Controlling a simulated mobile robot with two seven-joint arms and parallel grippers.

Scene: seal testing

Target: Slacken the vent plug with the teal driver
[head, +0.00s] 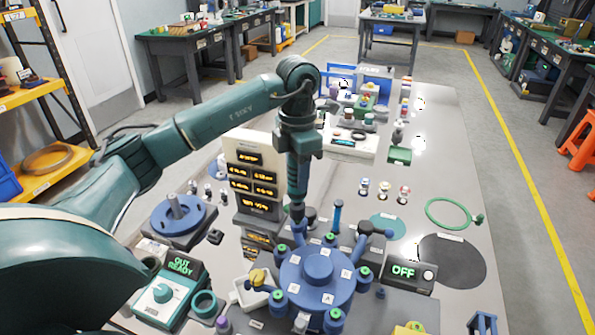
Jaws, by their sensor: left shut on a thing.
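My left gripper (299,152) points straight down and is shut on the teal driver (297,180). The driver is upright, its dark lower end just above or at the back left edge of the round blue fixture (318,268). I cannot tell whether the tip touches anything. Several blue posts with green-ringed tops stand around the fixture. I cannot pick out the vent plug for sure; it may be hidden near the driver tip. My right gripper is not in view.
A display tower (256,172) stands close behind and left of the driver. A box reading OFF (408,275) is right of the fixture. A control box reading OUT READY (168,281) is at left. A green ring (430,217) and black mat (452,262) lie at right.

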